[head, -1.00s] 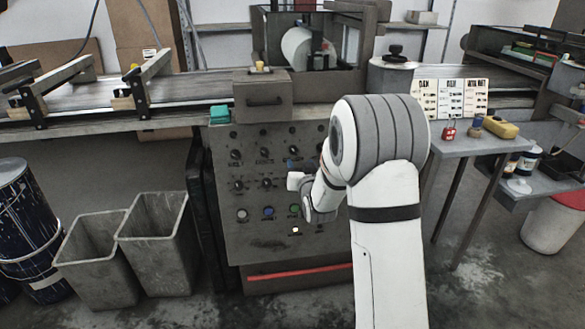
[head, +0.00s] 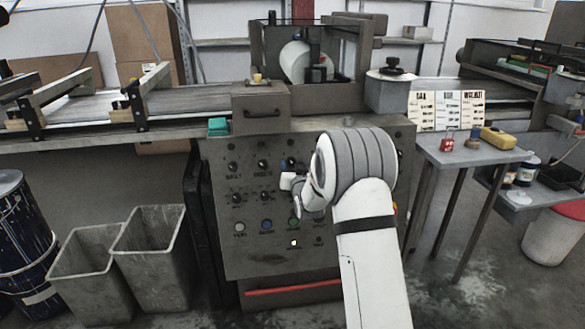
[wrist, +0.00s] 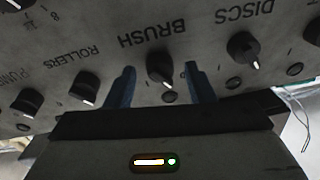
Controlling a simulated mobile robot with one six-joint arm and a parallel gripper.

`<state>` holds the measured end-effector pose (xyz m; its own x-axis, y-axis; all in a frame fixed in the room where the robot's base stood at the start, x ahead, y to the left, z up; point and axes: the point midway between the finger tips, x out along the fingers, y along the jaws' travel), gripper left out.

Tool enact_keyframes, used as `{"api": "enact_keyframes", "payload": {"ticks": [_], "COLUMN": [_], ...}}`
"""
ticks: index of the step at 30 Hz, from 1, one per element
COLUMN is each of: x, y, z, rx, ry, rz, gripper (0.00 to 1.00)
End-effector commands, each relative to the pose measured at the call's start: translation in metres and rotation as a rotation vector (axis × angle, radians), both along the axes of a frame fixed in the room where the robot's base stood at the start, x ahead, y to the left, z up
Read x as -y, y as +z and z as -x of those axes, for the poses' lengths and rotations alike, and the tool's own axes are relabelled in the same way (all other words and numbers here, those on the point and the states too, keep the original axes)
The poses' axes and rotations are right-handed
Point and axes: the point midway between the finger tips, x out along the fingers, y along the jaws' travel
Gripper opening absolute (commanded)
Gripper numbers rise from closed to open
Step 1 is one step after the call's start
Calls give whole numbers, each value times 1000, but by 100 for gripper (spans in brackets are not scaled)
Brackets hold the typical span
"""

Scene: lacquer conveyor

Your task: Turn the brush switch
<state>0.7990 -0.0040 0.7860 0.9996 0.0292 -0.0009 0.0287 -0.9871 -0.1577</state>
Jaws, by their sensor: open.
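The control panel (head: 262,245) stands below the conveyor, with rows of black knobs and several coloured buttons. In the wrist view the brush switch (wrist: 160,66) is a black knob with a pale pointer mark, beside the label BRUSH, which appears upside down. My gripper (wrist: 160,84) is open, with one dark blue finger on each side of the brush switch. I cannot tell whether either finger touches it. In the head view my gripper (head: 290,178) is at the panel's upper middle, and my arm hides part of the panel.
In the wrist view the discs knob (wrist: 243,48) is to the right and the rollers knob (wrist: 85,88) to the left, close to the fingers. In the head view, grey bins (head: 150,250) stand left of the panel and a side table (head: 470,153) stands right.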

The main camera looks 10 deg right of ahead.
Motion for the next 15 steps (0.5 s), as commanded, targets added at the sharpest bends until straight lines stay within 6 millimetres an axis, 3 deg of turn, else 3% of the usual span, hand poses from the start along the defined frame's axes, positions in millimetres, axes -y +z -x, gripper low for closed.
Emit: {"api": "enact_keyframes", "payload": {"ticks": [2,15], "x": [0,-1], "y": [0,0], "z": [0,0], "rx": [0,0], "ry": [0,1], "rz": [0,0], "gripper": [47,11]}}
